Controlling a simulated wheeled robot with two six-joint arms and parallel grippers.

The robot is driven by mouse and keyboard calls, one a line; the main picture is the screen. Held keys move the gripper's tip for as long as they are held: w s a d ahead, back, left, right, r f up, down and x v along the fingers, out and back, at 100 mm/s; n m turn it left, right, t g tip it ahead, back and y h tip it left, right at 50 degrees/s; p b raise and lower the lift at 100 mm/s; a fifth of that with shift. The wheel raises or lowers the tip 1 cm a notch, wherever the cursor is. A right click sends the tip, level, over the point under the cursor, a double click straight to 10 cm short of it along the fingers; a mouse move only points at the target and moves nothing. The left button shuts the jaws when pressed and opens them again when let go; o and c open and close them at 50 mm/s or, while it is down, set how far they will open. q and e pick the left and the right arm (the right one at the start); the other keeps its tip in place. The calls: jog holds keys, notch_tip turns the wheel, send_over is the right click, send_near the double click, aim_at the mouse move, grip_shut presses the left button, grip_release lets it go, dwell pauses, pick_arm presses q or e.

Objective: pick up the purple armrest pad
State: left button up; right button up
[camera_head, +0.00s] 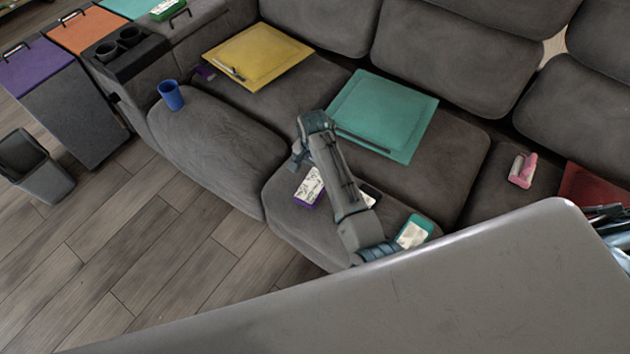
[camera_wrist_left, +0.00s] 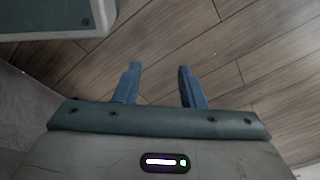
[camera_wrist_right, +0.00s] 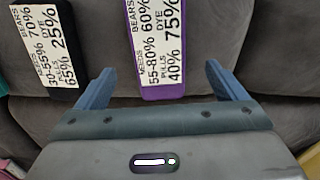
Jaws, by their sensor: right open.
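A purple pad with a white printed label (camera_head: 309,187) lies on the front sofa seat. In the right wrist view its label and purple edge (camera_wrist_right: 163,93) show between the fingers, with its upper end cut off by the frame. My right gripper (camera_head: 299,157) is above the seat near this pad, fingers apart, holding nothing; its fingers (camera_wrist_right: 159,70) also show in the right wrist view. I cannot tell the gap to the pad. My left gripper (camera_wrist_left: 158,68) is open and empty above the wooden floor, in the left wrist view only.
A black labelled pad (camera_wrist_right: 47,45) lies left of the purple one in the right wrist view. A teal labelled pad (camera_head: 414,232) lies nearer the front. A purple-topped cabinet (camera_head: 38,62) stands far left.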

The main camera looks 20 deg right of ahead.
aim_at(315, 181)
jog(key=shift+w+d+f, duration=0.1)
jog(key=shift+w+f, duration=0.1)
jog(key=shift+f, duration=0.75)
notch_tip(315, 181, down, 5)
jog(key=shift+s+r, duration=0.1)
jog(key=shift+s, duration=0.05)
jog(key=c, duration=1.1)
